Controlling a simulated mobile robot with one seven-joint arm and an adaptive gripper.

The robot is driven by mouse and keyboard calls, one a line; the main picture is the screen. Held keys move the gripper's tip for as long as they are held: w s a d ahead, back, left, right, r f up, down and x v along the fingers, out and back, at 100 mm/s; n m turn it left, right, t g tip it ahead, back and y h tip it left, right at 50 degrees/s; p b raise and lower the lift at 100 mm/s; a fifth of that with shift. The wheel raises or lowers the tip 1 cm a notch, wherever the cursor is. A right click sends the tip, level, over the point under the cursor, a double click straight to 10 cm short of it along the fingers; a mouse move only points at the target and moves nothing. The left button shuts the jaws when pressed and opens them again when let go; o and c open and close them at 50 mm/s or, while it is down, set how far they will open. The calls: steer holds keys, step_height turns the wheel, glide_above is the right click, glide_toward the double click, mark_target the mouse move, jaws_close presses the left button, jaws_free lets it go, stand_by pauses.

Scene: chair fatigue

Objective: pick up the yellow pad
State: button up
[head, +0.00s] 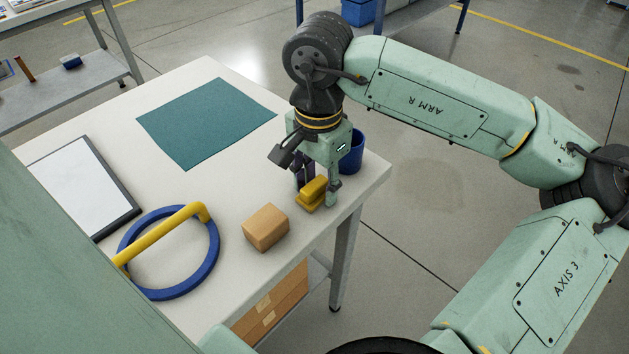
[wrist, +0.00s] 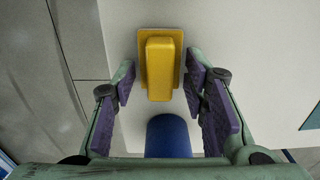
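The yellow pad (head: 312,192) lies on the white table near its right edge. It has a flat base with a raised block on top. It also shows in the wrist view (wrist: 159,68), upper middle. My gripper (wrist: 161,84) points down over the pad, with its purple-lined fingers apart, one on each side of the pad. A gap shows between each finger and the pad. In the head view my gripper (head: 318,190) hides part of the pad. How far the fingertips are above the table is hard to tell.
A blue cup (head: 352,153) stands close behind my gripper. A tan block (head: 265,227) sits left of the pad. A blue ring with a yellow bar (head: 207,262), a framed white board (head: 75,190) and a teal mat (head: 205,120) lie farther left. The table's right edge is close.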

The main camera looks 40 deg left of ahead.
mark_target(317, 184)
steer(key=c, duration=0.5)
steer(key=shift+r, duration=0.1)
steer(key=shift+c, duration=0.2)
steer(key=shift+r+b, duration=0.35)
steer(key=shift+r, duration=0.25)
steer(key=shift+s+d+r+b, duration=0.1)
steer(key=shift+r+b, duration=0.2)
steer(key=shift+r, duration=0.25)
steer(key=shift+s+d+r+b, duration=0.1)
steer(key=shift+r+b, duration=0.15)
steer(key=shift+r, duration=0.25)
steer(key=s+d+r+b, duration=0.1)
steer(key=s+d+b, duration=0.2)
steer(key=s+d, duration=0.6)
steer(key=s, duration=0.3)
steer(key=shift+s+r, duration=0.25)
steer(key=shift+r, duration=0.05)
steer(key=shift+d, duration=0.1)
